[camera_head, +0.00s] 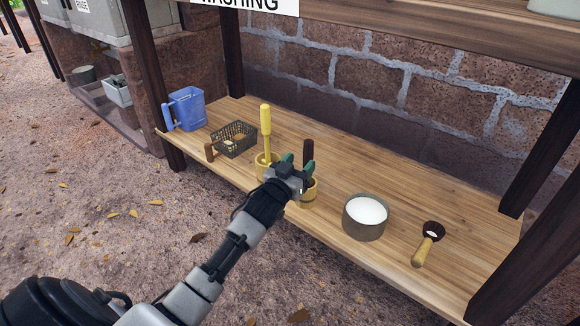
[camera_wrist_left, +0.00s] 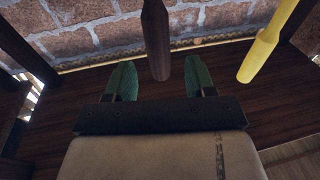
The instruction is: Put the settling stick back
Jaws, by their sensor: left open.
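A yellow stick (camera_head: 265,130) stands upright in a small wooden cup (camera_head: 262,168) on the shelf. A dark brown stick (camera_head: 308,152) stands upright beside it, with a second wooden cup (camera_head: 310,190) below, partly hidden by my gripper. I cannot tell by label which is the settling stick. My left gripper (camera_head: 290,172) is at the two cups, close to the dark stick. In the left wrist view its green fingers (camera_wrist_left: 160,82) are apart, and the dark stick (camera_wrist_left: 157,38) shows in line with the gap between them. The yellow stick (camera_wrist_left: 262,48) is outside, to the right.
On the wooden shelf (camera_head: 420,225) are a blue jug (camera_head: 187,108), a dark basket (camera_head: 235,140), a round pot of white liquid (camera_head: 366,216) and a wooden-handled scoop (camera_head: 427,245). A brick wall stands behind. Dark posts flank the shelf.

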